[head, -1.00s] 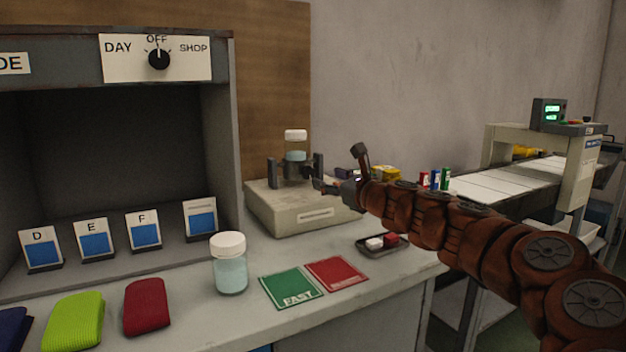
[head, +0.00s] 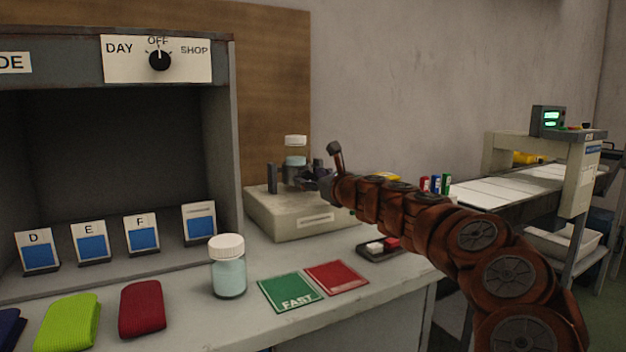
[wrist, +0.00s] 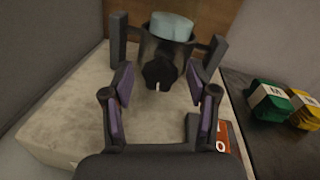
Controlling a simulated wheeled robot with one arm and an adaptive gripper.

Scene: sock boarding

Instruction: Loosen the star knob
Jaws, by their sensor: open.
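The black star knob (wrist: 160,72) with a small white mark faces me on the front of a dark holder, in the middle of the wrist view. My gripper (wrist: 158,80) is open, its purple-padded fingers left and right of the knob with gaps on both sides. The holder grips a jar of pale blue liquid (wrist: 171,24), which shows with its white lid in the head view (head: 295,152). It stands on a beige base unit (head: 300,222). In the head view my gripper (head: 318,177) is close to the holder and hides the knob.
A loose jar (head: 228,272), the green FAST card (head: 290,292), a red card (head: 336,277) and a small dark tray (head: 372,255) stand in front of the base. A grey booth (head: 222,130) is at left.

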